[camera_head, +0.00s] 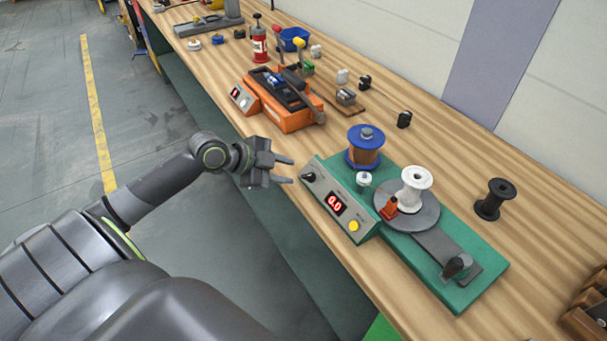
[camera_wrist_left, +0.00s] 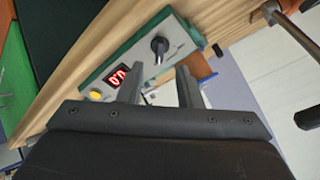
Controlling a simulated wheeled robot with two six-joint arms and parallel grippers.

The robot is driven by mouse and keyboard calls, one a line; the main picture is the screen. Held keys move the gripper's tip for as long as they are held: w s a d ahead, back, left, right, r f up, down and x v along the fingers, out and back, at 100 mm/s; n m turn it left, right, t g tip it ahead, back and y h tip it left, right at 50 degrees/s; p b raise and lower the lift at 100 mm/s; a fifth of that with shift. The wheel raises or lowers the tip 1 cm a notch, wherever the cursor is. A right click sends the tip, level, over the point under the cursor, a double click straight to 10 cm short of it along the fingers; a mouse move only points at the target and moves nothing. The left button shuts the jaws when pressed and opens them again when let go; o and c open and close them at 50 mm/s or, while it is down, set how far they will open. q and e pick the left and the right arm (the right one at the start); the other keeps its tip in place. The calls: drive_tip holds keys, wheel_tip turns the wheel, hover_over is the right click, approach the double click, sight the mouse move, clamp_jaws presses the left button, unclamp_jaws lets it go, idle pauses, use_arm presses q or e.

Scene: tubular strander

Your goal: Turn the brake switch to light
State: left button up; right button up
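The green strander unit (camera_head: 470,287) stands on the bench with a grey sloped front panel (camera_head: 345,217). The black brake switch knob (camera_head: 308,177) is at the panel's left end; it also shows in the left wrist view (camera_wrist_left: 159,46). Its printed labels are too small to read. A red display (camera_head: 334,203) reads 0.0, with a yellow button (camera_head: 353,226) beside it. My left gripper (camera_head: 291,170) is open and empty, its fingers pointing at the knob and just short of it. In the left wrist view the fingers (camera_wrist_left: 160,85) stand apart below the knob. My right gripper is not in view.
On the unit are a copper-wire spool (camera_head: 366,150) with blue flanges and a white spool (camera_head: 412,189) on a grey disc. A black spool (camera_head: 493,199) stands behind. An orange machine (camera_head: 290,115) stands to the left. Floor in front of the bench is clear.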

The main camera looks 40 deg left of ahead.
sight(306, 176)
use_arm(q)
drive_tip(key=shift+p+x, duration=0.3)
drive_tip(key=shift+x, duration=3)
drive_tip(key=c, duration=0.6)
